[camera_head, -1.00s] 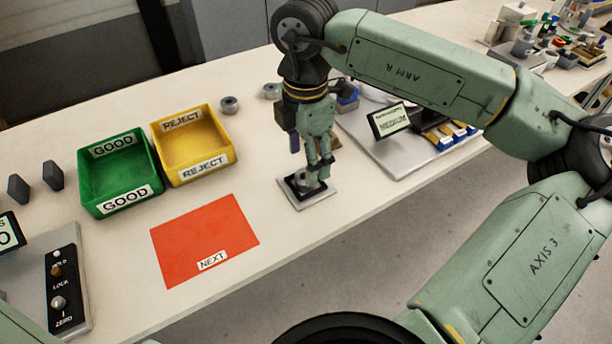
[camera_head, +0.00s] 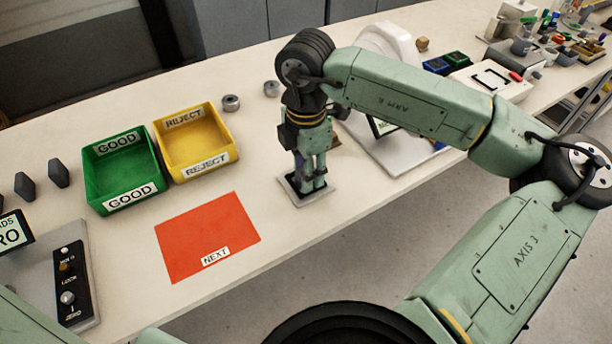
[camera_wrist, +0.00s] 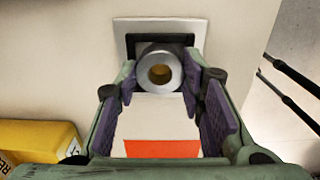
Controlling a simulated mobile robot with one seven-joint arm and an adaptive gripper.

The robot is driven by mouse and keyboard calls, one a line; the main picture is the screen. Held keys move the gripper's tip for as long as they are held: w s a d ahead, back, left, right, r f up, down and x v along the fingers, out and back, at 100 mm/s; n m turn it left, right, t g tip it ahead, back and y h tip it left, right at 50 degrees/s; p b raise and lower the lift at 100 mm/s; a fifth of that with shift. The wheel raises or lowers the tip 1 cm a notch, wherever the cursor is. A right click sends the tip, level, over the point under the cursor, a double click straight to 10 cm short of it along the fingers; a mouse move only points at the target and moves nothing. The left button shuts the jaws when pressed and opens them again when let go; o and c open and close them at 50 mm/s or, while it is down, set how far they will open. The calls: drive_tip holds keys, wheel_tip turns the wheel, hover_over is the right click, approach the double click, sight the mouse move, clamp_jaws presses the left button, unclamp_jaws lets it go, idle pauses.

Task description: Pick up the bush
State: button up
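The bush, a grey metal ring with a brownish bore (camera_wrist: 160,72), sits over the dark square of a small pale plate (camera_wrist: 122,24) in the wrist view. My gripper (camera_head: 308,190) points down over this plate (camera_head: 325,195) in the head view. There the fingers hide the bush.
Two similar grey rings (camera_head: 231,103) (camera_head: 271,89) stand behind. A green GOOD bin (camera_head: 97,185), a yellow REJECT bin (camera_head: 233,140) and an orange-red NEXT mat (camera_head: 205,240) lie left. The table's front edge is close.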

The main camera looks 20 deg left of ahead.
drive_tip(key=c, duration=0.6)
drive_tip(key=shift+c, duration=0.2)
drive_tip(key=shift+r, duration=0.1)
